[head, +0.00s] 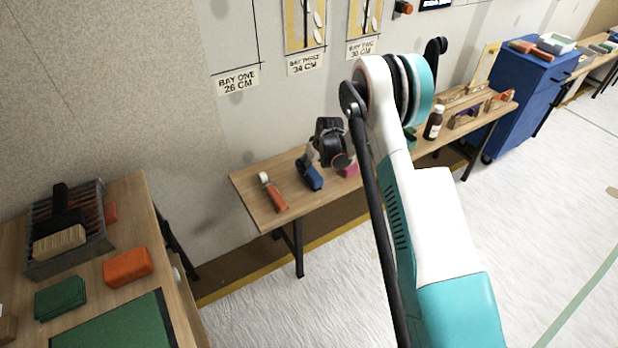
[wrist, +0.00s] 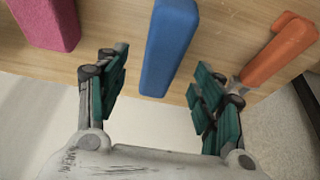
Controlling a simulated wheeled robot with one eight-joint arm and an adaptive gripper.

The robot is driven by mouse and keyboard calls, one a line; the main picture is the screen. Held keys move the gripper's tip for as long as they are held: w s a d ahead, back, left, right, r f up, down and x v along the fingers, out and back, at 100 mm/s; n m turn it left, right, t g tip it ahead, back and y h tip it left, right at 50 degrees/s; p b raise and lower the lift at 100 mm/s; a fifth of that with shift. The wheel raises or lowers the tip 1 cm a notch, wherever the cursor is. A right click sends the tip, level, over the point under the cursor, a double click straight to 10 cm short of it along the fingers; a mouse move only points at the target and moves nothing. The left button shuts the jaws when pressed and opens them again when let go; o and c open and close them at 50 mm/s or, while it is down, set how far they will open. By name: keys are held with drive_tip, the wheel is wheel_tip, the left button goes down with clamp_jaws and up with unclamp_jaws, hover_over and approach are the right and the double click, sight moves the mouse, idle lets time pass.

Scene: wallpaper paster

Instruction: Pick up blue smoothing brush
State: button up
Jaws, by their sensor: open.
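The blue smoothing brush (wrist: 170,45) shows in the wrist view as a long blue block on the wooden table, its near end close to the table edge. In the head view it is a small dark blue shape (head: 312,178) on the far table. My gripper (wrist: 160,72) is open, with one green-padded finger on each side of the blue brush and a gap on both sides. In the head view my gripper (head: 331,145) is a dark shape just above and beside the brush, and its fingers are hard to make out.
A pink block (wrist: 50,22) lies left of the brush and an orange-handled tool (wrist: 278,50) lies right of it. A brown bottle (head: 434,122) stands farther right on the table (head: 246,189). The wall is close behind.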

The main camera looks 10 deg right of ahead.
sight(310, 169)
drive_tip(key=shift+b+x, duration=1.5)
drive_tip(key=shift+x, duration=1.6)
drive_tip(key=shift+a+r, duration=0.1)
drive_tip(key=c, duration=1.3)
drive_tip(key=shift+c, duration=0.2)
wheel_tip(310, 169, up, 20)
drive_tip(key=p, duration=0.7)
